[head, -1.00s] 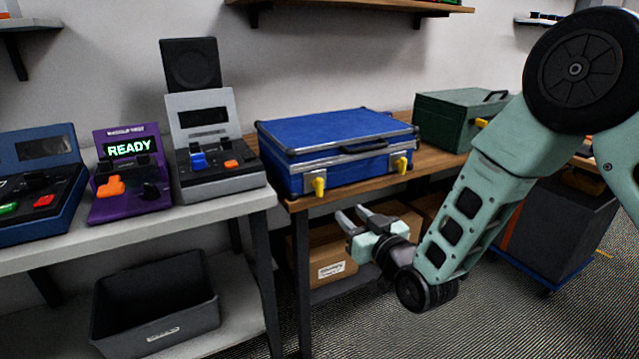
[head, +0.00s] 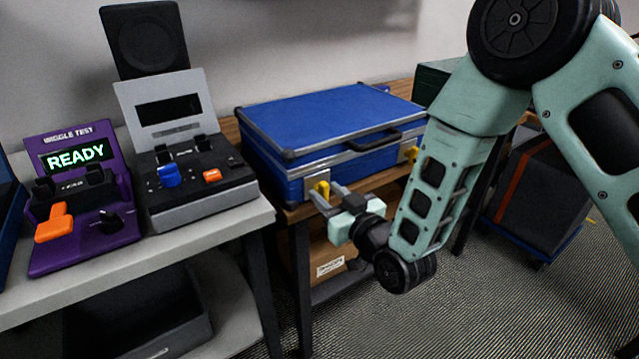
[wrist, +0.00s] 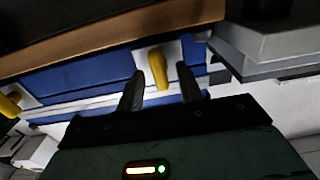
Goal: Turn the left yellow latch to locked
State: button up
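A blue case (head: 335,118) with silver edges and a dark handle lies shut on the wooden bench. My gripper (head: 328,199) is open at the left latch. In the wrist view the left latch (wrist: 158,68) stands between the two dark fingers of my gripper (wrist: 160,82), with gaps on both sides. The right latch (wrist: 10,106) shows at the left edge there.
A grey table at left holds a purple device (head: 85,195) reading READY and a grey-black device (head: 190,165). A cardboard box (head: 328,255) sits under the bench. A dark bin (head: 535,190) stands on the floor at right.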

jog(key=shift+w+a, duration=0.1)
jog(key=shift+w, duration=0.05)
grip_shut()
